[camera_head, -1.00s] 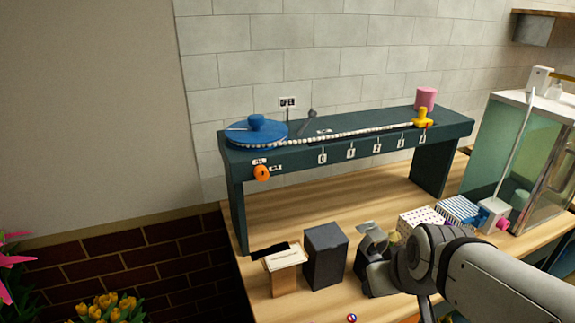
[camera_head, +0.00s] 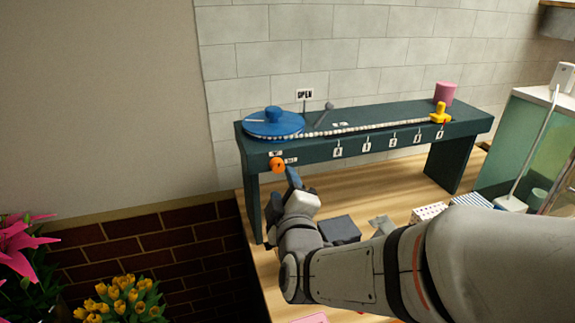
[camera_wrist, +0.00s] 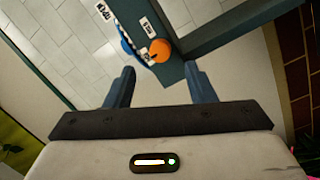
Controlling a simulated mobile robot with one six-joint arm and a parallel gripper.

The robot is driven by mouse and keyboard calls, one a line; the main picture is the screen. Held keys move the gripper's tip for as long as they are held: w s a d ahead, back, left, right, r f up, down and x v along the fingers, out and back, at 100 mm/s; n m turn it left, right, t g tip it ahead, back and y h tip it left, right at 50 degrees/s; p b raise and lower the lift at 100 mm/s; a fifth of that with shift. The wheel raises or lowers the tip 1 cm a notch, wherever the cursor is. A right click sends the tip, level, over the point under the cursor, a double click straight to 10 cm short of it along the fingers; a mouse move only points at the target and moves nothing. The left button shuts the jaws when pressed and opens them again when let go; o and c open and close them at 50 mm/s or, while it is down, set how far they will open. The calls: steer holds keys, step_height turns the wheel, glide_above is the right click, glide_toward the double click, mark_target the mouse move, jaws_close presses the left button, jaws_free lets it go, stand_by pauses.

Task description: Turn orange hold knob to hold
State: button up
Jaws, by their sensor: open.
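The orange knob (camera_head: 277,164) sits on the front face of the dark green shelf (camera_head: 330,152), near its left end. Small white labels are beside it. In the wrist view the knob (camera_wrist: 159,50) shows ahead of the jaws, between them and slightly beyond the fingertips. My gripper (camera_wrist: 160,78) is open and empty, with a blue finger on each side, not touching the knob. In the head view my gripper (camera_head: 292,178) is just right of and below the knob. The knob's pointer setting is too small to read.
On the shelf are a blue disc (camera_head: 273,124), a bead chain, a yellow piece (camera_head: 440,113) and a pink cylinder (camera_head: 445,92). A dark box (camera_head: 340,229) stands on the wooden table below, behind my arm.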

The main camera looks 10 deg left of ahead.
mark_target(279, 169)
steer(key=p+x, duration=0.1)
steer(key=x, duration=0.5)
steer(key=shift+w+a, duration=0.1)
steer(key=shift+w, duration=0.1)
steer(key=shift+c, duration=0.4)
steer(key=c, duration=0.9)
